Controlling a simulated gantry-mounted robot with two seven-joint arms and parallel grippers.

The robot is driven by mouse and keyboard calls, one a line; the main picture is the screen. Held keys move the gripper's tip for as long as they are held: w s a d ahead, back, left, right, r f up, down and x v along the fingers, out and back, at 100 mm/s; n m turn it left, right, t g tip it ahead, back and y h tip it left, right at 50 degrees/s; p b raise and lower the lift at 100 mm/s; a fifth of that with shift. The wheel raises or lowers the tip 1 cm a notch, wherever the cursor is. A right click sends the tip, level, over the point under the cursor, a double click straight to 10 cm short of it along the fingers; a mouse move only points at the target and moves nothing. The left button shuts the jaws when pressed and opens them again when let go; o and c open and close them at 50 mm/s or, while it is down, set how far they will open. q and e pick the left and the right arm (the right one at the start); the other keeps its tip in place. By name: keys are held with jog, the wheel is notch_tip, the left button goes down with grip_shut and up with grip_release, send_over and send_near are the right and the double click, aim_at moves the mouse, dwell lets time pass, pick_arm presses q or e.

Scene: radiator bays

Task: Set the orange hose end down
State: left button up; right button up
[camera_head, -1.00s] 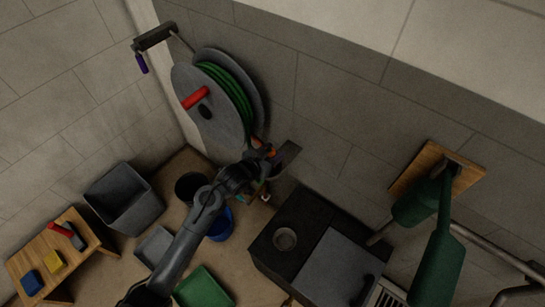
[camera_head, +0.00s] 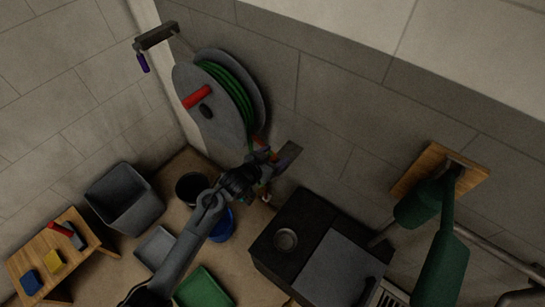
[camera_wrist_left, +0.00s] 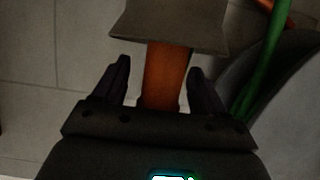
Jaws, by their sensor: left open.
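My left gripper (camera_head: 268,160) is beside the wall, just below the hose reel. In the left wrist view its two dark fingers (camera_wrist_left: 160,85) stand apart, one on each side of an orange hose end (camera_wrist_left: 165,75). Gaps show between the fingers and the orange piece, so it is not gripped. The upper part of the orange piece meets a grey plate (camera_wrist_left: 172,28), which hides what is beyond. In the head view this grey plate (camera_head: 289,154) juts out beside the gripper, and the hose end is mostly hidden there.
A reel (camera_head: 212,108) with green hose (camera_head: 232,90) and a red handle hangs just above the gripper. Green hose (camera_wrist_left: 262,60) also passes right of the fingers. A dark cabinet (camera_head: 300,220) stands below right, a blue bucket (camera_head: 222,226) below.

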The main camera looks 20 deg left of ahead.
pick_arm(q)
jog(key=shift+r, duration=0.15)
jog(key=shift+s+a+r, duration=0.1)
jog(key=shift+s+r, duration=0.05)
jog(key=shift+s, duration=0.05)
jog(key=p+v, duration=0.3)
jog(key=v, duration=0.8)
jog(key=s+f+n+g+y, duration=0.1)
jog(key=s+f+g+y, duration=0.2)
jog(key=s+g, duration=0.6)
jog(key=s+a+f, duration=0.1)
jog(key=s, duration=1.6)
jog(key=shift+n+y, duration=0.3)
jog(key=shift+y, duration=0.1)
jog(key=shift+s, duration=0.1)
